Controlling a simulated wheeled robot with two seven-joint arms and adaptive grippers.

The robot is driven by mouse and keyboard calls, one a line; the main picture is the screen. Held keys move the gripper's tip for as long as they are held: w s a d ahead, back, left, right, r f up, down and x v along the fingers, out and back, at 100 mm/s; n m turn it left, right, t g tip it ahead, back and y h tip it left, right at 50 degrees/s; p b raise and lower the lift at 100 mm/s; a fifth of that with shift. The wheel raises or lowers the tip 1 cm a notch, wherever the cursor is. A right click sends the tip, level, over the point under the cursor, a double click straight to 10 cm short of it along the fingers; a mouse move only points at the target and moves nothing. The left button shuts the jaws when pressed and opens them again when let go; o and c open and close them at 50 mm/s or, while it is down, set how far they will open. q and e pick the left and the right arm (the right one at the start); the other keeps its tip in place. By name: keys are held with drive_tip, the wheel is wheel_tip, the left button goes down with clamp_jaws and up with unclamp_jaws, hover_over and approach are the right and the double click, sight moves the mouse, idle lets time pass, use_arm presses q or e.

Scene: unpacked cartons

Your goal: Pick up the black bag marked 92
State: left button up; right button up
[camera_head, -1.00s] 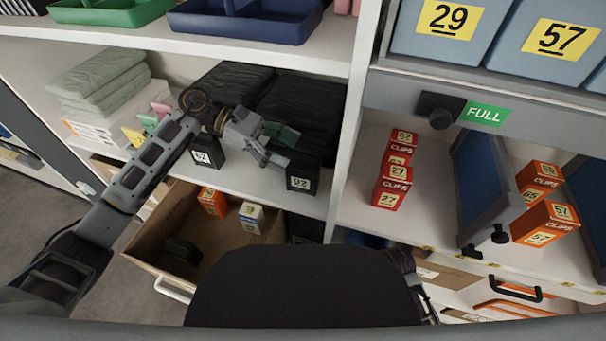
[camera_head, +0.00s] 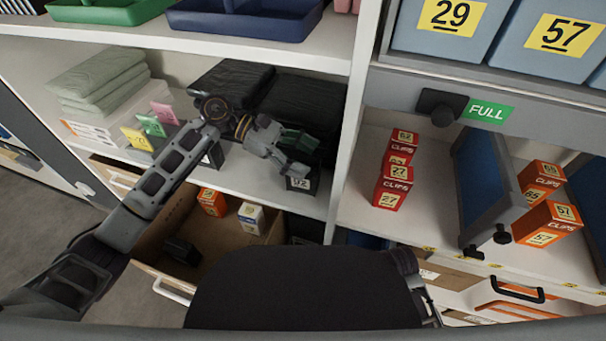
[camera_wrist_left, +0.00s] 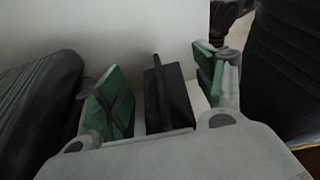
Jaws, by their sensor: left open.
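The black bag marked 92 (camera_head: 305,100) lies on the middle shelf, against the upright divider. Its number label (camera_head: 300,183) shows at the low front, partly covered by my gripper. My left gripper (camera_head: 297,155), with green finger pads, is open in front of this bag's near end. In the left wrist view, a narrow black upright piece (camera_wrist_left: 168,98) shows between the open fingers (camera_wrist_left: 160,95); I cannot tell what it belongs to. Dark ribbed surfaces stand on both sides there. My right gripper is not in view.
Another black bag (camera_head: 230,82) lies just left. Folded green cloths (camera_head: 98,82) and coloured cards (camera_head: 150,125) are further left. An open drawer (camera_head: 225,240) with small boxes sits below.

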use_arm(q)
drive_tip(key=shift+c, duration=0.4)
drive_tip(key=c, duration=1.4)
drive_tip(key=shift+r, duration=0.1)
